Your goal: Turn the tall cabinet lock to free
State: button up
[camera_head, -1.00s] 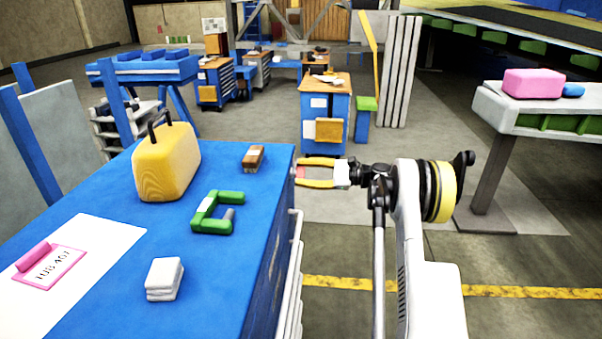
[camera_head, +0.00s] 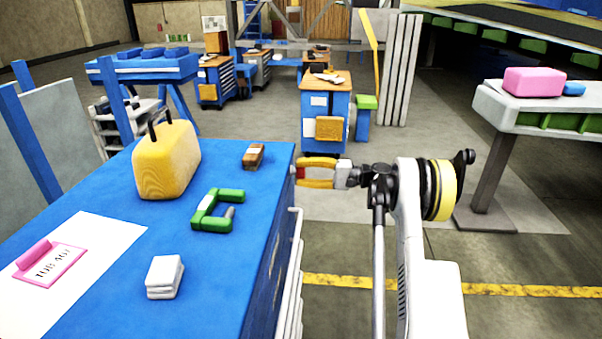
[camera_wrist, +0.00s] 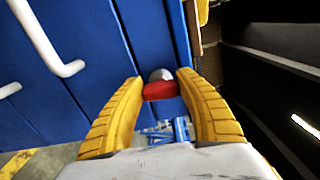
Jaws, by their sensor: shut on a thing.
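The blue tall cabinet (camera_head: 268,240) stands at the left, and its side face shows in the wrist view (camera_wrist: 90,60). The lock (camera_wrist: 160,91) on that face is a small knob with a red bar and a grey rounded part. In the head view it is a small red spot (camera_head: 300,172) at the cabinet's far right edge. My gripper (camera_wrist: 160,86) has its yellow fingers on both sides of the lock and is shut on it. In the head view my gripper (camera_head: 300,171) reaches left to the cabinet's side. The lock's markings cannot be seen.
White bar handles (camera_wrist: 45,40) stick out from the cabinet face beside my gripper. On the cabinet top are a yellow case (camera_head: 166,162), a green clamp (camera_head: 212,222) and a brown-and-grey block (camera_head: 253,155).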

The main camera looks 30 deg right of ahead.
jog(key=shift+n, duration=0.5)
jog(key=o, duration=1.2)
jog(key=shift+a, duration=0.1)
jog(key=v, duration=1.2)
